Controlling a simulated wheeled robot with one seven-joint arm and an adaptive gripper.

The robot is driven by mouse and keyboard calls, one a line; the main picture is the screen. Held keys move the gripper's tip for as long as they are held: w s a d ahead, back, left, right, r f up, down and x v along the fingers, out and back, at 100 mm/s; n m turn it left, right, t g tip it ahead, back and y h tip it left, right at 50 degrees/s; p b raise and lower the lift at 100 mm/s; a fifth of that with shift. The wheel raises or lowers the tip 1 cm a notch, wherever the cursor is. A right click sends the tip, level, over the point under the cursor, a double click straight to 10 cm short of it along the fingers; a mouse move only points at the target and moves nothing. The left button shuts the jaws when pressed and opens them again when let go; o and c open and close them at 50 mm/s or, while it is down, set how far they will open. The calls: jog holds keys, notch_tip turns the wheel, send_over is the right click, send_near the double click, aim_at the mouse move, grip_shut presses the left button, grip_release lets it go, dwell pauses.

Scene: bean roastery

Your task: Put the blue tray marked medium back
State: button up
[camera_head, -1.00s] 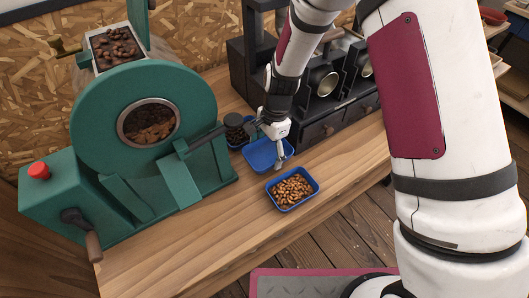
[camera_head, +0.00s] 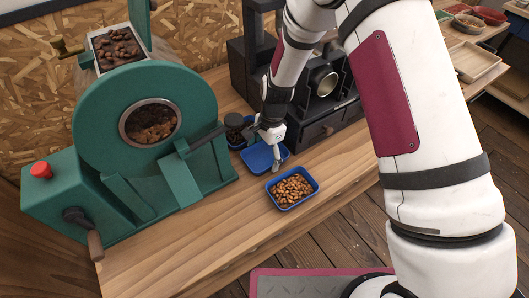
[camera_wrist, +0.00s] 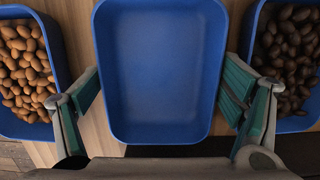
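Three blue trays stand in a row on the wooden bench. The middle one is an empty blue tray (camera_head: 258,161); it fills the middle of the wrist view (camera_wrist: 160,70). A blue tray of light brown beans (camera_head: 292,204) is nearer the bench's front edge, at the left of the wrist view (camera_wrist: 60,62). A blue tray of dark beans (camera_wrist: 294,124) is at the right there, mostly hidden in the head view. No "medium" marking is legible. My gripper (camera_wrist: 162,88) is spread wide, one finger on either side of the empty tray, close to its walls; contact is unclear.
A green roaster (camera_head: 140,140) stands left of the trays. A dark machine with drawers (camera_head: 325,127) is behind them. The bench front (camera_head: 225,245) is clear. Another table with trays (camera_head: 477,62) is at the far right.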

jog(key=shift+r, duration=0.15)
notch_tip(320, 180, up, 12)
jog(key=d, duration=0.2)
notch_tip(320, 180, up, 12)
jog(key=n+t, duration=0.2)
jog(key=n, duration=0.1)
send_over(270, 157)
jog(key=s+d, duration=0.3)
jog(key=d, duration=0.2)
jog(key=s+d+r+n+t, duration=0.1)
jog(key=s+d+r+n, duration=0.1)
jog(key=s+d+r, duration=0.2)
jog(key=s+d+r+n+t+h, duration=0.1)
jog(key=s+d+r+n, duration=0.2)
jog(key=s, duration=0.7)
jog(key=s+d+r+n+t, duration=0.2)
jog(key=s+d+r+n, duration=0.1)
jog(key=s+d+r, duration=0.3)
jog(key=shift+s+d+h+b, duration=0.3)
jog(key=shift+s, duration=0.35)
jog(key=shift+r, duration=0.1)
jog(key=shift+c, duration=0.6)
